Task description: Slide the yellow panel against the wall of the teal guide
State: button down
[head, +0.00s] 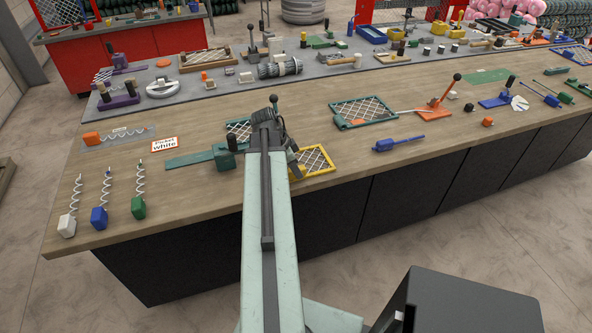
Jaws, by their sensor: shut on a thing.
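The yellow panel (315,161), a yellow frame with wire mesh, lies near the front edge of the wooden bench, just right of my arm. My gripper (294,163) is at its left side, mostly behind my own arm, and is shut on the panel's left edge. The teal guide (190,160) appears to be the flat teal strip left of my arm, with a raised teal block at its right end. The block stands apart from the visible part of the panel. My arm hides the space between them, so any contact there cannot be seen.
A teal-framed mesh panel (238,128) lies behind my arm, and another (363,111) lies farther right. A blue tool (398,144) lies right of the yellow panel. Coils with white, blue and green handles (138,207) lie at the left. Bare wood lies around the blue tool.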

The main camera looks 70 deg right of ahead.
jog(key=shift+w+d, duration=0.95)
jog(key=shift+d, duration=0.2)
jog(key=shift+w+d, duration=0.9)
jog(key=shift+d, duration=0.2)
jog(key=c, duration=1.1)
grip_release()
jog(key=shift+o, duration=0.2)
jog(key=p+v, duration=0.7)
jog(key=shift+a+r, duration=0.15)
jog(key=shift+r, duration=0.2)
jog(key=shift+w, duration=0.1)
